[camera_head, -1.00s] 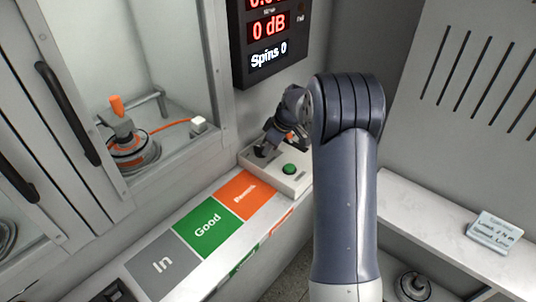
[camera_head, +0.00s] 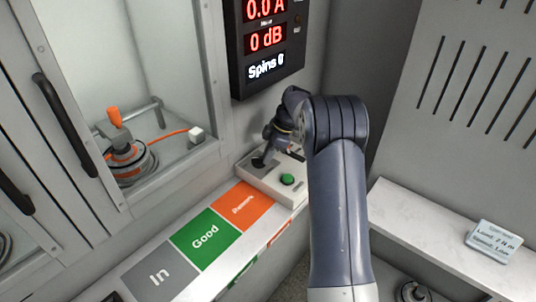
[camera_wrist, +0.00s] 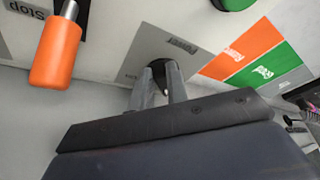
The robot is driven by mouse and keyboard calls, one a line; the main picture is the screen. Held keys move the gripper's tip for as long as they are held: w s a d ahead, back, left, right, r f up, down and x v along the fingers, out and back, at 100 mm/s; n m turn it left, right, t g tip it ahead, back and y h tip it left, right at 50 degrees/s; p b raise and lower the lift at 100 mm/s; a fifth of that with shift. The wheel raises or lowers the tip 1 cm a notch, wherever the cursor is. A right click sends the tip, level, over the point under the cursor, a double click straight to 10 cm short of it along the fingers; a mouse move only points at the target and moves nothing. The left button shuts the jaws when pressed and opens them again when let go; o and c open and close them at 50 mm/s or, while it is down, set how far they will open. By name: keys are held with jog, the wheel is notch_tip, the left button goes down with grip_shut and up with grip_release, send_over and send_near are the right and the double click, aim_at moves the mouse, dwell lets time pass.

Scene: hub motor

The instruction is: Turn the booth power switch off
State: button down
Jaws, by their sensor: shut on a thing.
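The booth power switch (camera_wrist: 157,72) is a dark round knob by a "Power" label on a pale control box (camera_head: 254,181). In the wrist view my gripper (camera_wrist: 160,84) has its two grey fingers around it, shut on it. The fingers hide part of the knob, so its setting cannot be told. In the head view my gripper (camera_head: 262,160) is low over the box's left part, behind the green button (camera_head: 287,180).
An orange lever (camera_wrist: 57,50) rises near a "Stop" label in the wrist view, beside my gripper. The In, Good and Rework pads (camera_head: 205,236) line the ledge. A dark display (camera_head: 266,40) hangs above. A glazed cabinet (camera_head: 165,65) stands at left.

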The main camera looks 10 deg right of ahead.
dwell(0.3)
jog(key=c, duration=1.4)
grip_release()
jog(key=v, duration=1)
jog(key=shift+d+r+p, duration=0.1)
jog(key=shift+r+p, duration=0.25)
jog(key=shift+r, duration=0.05)
jog(key=shift+f, duration=0.1)
jog(key=x, duration=1)
jog(key=shift+f+b, duration=0.35)
